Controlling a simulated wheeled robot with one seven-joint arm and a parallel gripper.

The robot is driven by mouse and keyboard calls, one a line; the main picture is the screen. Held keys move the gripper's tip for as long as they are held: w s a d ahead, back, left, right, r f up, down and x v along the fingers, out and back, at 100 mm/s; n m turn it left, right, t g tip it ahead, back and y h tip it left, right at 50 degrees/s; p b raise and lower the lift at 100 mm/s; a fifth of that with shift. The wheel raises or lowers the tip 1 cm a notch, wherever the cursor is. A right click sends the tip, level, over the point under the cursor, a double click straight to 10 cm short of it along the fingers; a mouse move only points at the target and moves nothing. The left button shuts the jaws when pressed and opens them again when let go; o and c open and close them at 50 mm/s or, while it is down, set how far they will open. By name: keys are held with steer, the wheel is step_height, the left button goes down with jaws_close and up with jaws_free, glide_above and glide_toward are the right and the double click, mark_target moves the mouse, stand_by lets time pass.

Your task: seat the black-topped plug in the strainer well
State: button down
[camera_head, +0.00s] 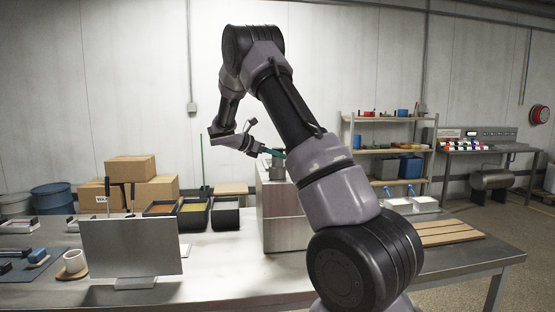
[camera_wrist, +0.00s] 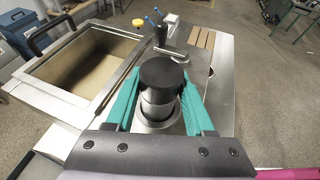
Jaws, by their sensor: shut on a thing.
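The black-topped plug (camera_wrist: 161,73) is between the two teal fingers of my gripper (camera_wrist: 160,90) in the wrist view, with its silver body below the black cap. My gripper is shut on it. A round metal rim (camera_wrist: 158,125), apparently the strainer well, shows around the plug's lower end. How deep the plug sits in it is hidden by the plug and fingers. In the head view my gripper (camera_head: 273,152) is at the top of a steel cabinet (camera_head: 284,222), beside a grey cylindrical part (camera_head: 277,171). The plug cannot be made out there.
An open steel bin (camera_wrist: 48,82) with a dark handle lies left of the plug in the wrist view. A metal lever-like fitting (camera_wrist: 172,54) stands just beyond. Black trays (camera_head: 225,218) and a monitor (camera_head: 131,247) stand left on the bench; a slatted wooden board (camera_head: 440,234) lies right.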

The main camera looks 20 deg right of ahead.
steer(key=shift+f, duration=0.6)
steer(key=shift+c, duration=1.3)
jaws_free()
steer(key=shift+f, duration=0.15)
